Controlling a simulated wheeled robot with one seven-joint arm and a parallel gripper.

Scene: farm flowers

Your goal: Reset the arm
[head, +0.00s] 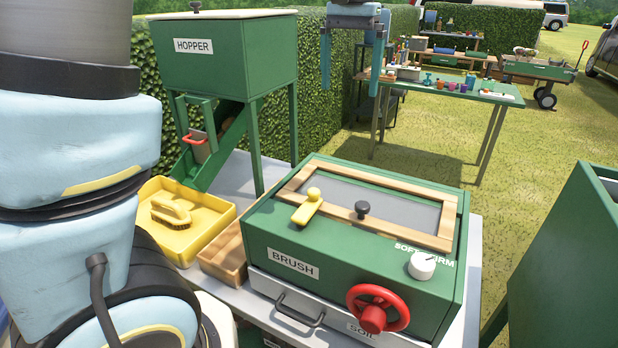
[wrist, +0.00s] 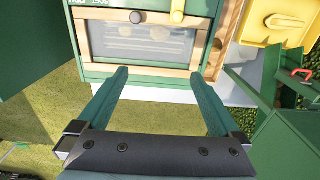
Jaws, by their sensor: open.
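My gripper (head: 350,78) hangs at the top of the head view, fingers pointing down. It is above and behind the green brush box (head: 265,226). In the wrist view my gripper (wrist: 153,73) has its two teal fingers spread wide, with nothing between them. The brush box (wrist: 140,70) shows ahead of the fingertips there, with its wood-framed window. My upper arm fills the left of the head view.
A hopper (head: 224,55) stands on legs at the back left. A yellow tray (head: 213,207) holds a brush (head: 171,211). The box carries a red handwheel (head: 373,318). A green bin (head: 585,270) stands at right. A green table (head: 460,91) stands farther back on grass.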

